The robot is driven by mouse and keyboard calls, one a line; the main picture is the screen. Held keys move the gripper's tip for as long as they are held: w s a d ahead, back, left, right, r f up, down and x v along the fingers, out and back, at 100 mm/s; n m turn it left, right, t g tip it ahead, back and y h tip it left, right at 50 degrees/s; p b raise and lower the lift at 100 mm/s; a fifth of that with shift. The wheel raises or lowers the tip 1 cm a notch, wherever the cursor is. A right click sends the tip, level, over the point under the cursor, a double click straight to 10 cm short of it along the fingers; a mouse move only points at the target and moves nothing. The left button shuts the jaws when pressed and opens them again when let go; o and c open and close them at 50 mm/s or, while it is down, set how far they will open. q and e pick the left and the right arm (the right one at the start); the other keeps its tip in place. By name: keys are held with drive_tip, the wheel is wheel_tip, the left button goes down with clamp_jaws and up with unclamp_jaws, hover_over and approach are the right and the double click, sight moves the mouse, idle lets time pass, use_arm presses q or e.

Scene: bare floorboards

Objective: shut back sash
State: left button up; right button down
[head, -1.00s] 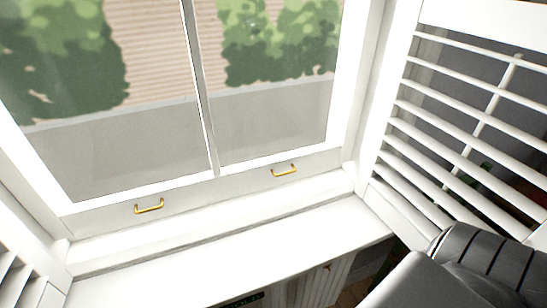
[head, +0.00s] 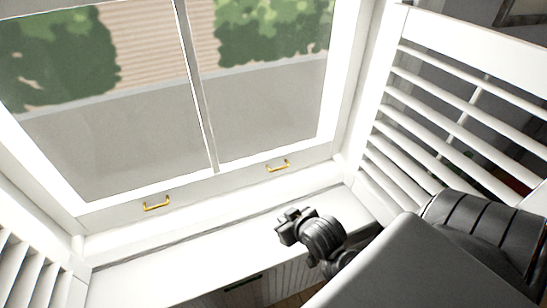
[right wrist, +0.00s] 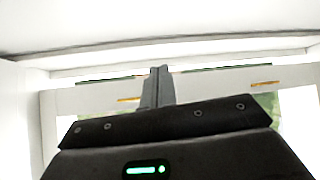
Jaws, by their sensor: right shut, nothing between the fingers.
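The window sash (head: 220,181) is a white frame with a centre bar and two brass handles on its bottom rail. The left handle (head: 156,203) and right handle (head: 278,165) show in the head view. Both also show in the right wrist view, where the sash rail (right wrist: 85,99) runs behind the fingers. My right gripper (head: 284,224) is shut and empty, over the white sill, below and apart from the right handle. Its closed fingers (right wrist: 158,72) point toward the rail. I cannot tell clearly how wide any gap under the sash is. My left gripper is out of view.
A white louvred shutter (head: 450,110) stands open on the right, near my right arm. Another shutter (head: 28,268) is at the lower left. The sill (head: 185,262) is clear left of my gripper.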

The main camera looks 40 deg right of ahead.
drive_tip(key=w+d+r+m+t+h, duration=0.1)
drive_tip(key=w+d+r+t, duration=0.25)
drive_tip(key=r, duration=0.25)
drive_tip(key=w+d+r+m+t+h, duration=0.2)
drive_tip(key=w+d+r, duration=0.15)
drive_tip(key=r, duration=0.25)
drive_tip(key=p, duration=0.4)
hover_over(268, 152)
drive_tip(key=f+v, duration=0.1)
drive_tip(key=v, duration=0.4)
wheel_tip(268, 152, down, 2)
drive_tip(key=shift+w+f, duration=0.1)
drive_tip(key=shift+w+f+p, duration=0.25)
drive_tip(key=shift+f+p, duration=0.05)
drive_tip(key=shift+f, duration=0.9)
drive_tip(key=shift+s+f, duration=0.15)
drive_tip(key=shift+f, duration=0.85)
